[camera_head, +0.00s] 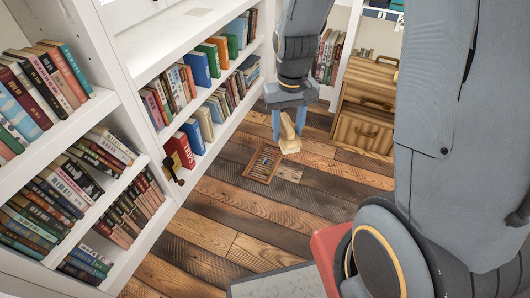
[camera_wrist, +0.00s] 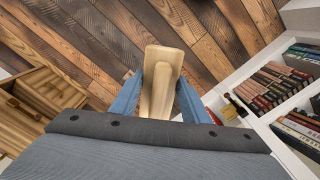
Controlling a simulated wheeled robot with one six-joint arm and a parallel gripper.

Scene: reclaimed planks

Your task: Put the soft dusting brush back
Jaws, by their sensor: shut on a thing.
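My gripper (camera_head: 288,122) points down over the plank floor, shut on a pale cream and wood-coloured thing, which I take to be the soft dusting brush (camera_head: 289,142). In the wrist view the brush (camera_wrist: 162,88) stands out between the two blue fingers (camera_wrist: 160,95), its broad rounded end away from the palm. Its bristles cannot be clearly told from its handle. It is held above the floor and appears to touch nothing but the fingers. A low brown wooden tray or frame (camera_head: 250,174) lies on the floor just left of the brush, with a small greyish thing inside.
White bookshelves (camera_head: 122,92) full of books run along the left. A small dark and brass-coloured thing (camera_head: 173,172) sticks out from a shelf edge near a red book (camera_head: 181,150). A wooden drawer cabinet (camera_head: 362,130) stands at the back right. The plank floor (camera_head: 220,215) is open between.

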